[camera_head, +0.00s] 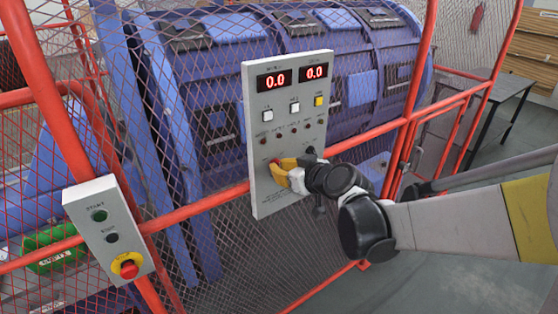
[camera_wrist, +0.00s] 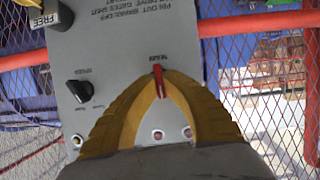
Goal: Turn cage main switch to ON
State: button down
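A grey control panel (camera_head: 258,130) stands on the red cage frame. A red switch knob (camera_wrist: 158,80) sits on the panel's lower part; it also shows as a small red spot in the head view (camera_head: 274,162). It has a narrow handle lying roughly along the fingers in the wrist view. Its label is too small to read. My gripper (camera_wrist: 158,73), with yellow fingers, is at the panel, and its fingertips meet around the red knob from both sides. It also shows in the head view (camera_head: 277,166). The knob's sides are partly hidden by the fingers.
A black selector knob (camera_wrist: 78,92) is beside the red knob, and another black knob (camera_wrist: 58,17) is near a FREE label. A smaller box (camera_head: 110,225) with a red stop button (camera_head: 128,268) is at left. Red rails and wire mesh surround the blue machine.

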jog(key=shift+w+d+f+m+g+y+b, duration=0.1)
jog(key=shift+m+g+y+b, duration=0.45)
jog(key=shift+m+y, duration=0.8)
jog(key=shift+w+d+m+g+y+b, duration=0.1)
jog(key=shift+m+g+y+b, duration=0.45)
jog(key=shift+m, duration=1.4)
jog(key=shift+s, duration=0.1)
jog(key=c, duration=1.5)
grip_release()
jog(key=v, duration=1.2)
jog(key=shift+f, duration=0.2)
